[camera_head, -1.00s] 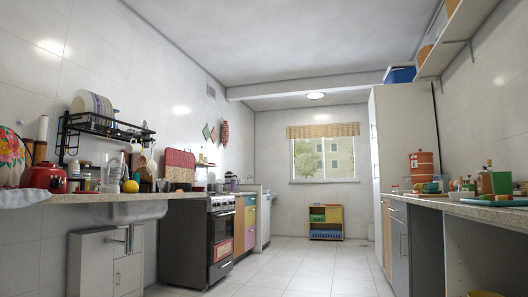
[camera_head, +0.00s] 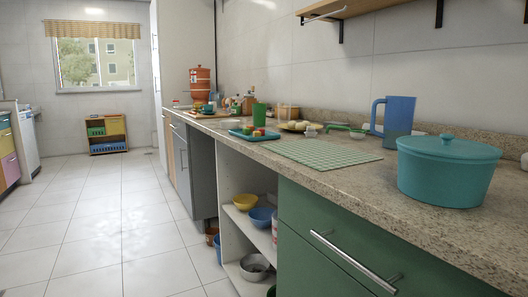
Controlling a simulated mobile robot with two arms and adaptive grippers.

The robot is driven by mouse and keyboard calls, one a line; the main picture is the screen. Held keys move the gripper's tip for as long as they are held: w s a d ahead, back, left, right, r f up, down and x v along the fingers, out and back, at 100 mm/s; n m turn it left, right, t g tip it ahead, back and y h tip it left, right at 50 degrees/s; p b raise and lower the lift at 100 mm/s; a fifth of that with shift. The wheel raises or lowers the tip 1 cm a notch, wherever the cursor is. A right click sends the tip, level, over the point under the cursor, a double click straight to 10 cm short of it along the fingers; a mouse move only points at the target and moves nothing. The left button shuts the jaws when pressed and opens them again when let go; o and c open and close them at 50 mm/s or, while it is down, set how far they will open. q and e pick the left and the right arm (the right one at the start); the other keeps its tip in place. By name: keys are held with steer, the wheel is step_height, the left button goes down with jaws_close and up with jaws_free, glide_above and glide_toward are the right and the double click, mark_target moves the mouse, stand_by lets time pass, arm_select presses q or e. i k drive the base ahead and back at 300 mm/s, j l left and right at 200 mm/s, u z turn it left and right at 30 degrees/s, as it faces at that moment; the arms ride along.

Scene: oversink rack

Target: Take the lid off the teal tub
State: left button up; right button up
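A round teal tub (camera_head: 446,180) stands on the speckled stone counter at the right of the head view. A teal lid (camera_head: 449,147) with a small knob on top sits on it and covers its mouth. Neither of my grippers shows in the view.
The counter (camera_head: 330,184) runs along the right wall. A blue pitcher (camera_head: 398,116) stands behind the tub, and a green checked mat (camera_head: 321,152) lies to its left. A shelf (camera_head: 350,10) hangs above. Open shelves with bowls (camera_head: 262,217) sit below. The tiled floor (camera_head: 110,235) at left is clear.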

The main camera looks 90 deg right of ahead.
mark_target(447, 145)
steer(key=j+z, duration=0.1)
steer(key=z, duration=0.4)
steer(key=i+j+z, duration=0.1)
steer(key=z, duration=0.4)
steer(key=j+z, duration=0.15)
steer(key=z, duration=0.3)
steer(key=j+z, duration=0.15)
steer(key=z, duration=0.35)
steer(key=j+z, duration=0.1)
steer(key=z, duration=0.4)
steer(key=k+j+z, duration=0.1)
steer(key=z, duration=0.4)
steer(key=j+z, duration=0.1)
steer(key=z, duration=0.4)
steer(key=k+z, duration=0.15)
steer(key=z, duration=0.3)
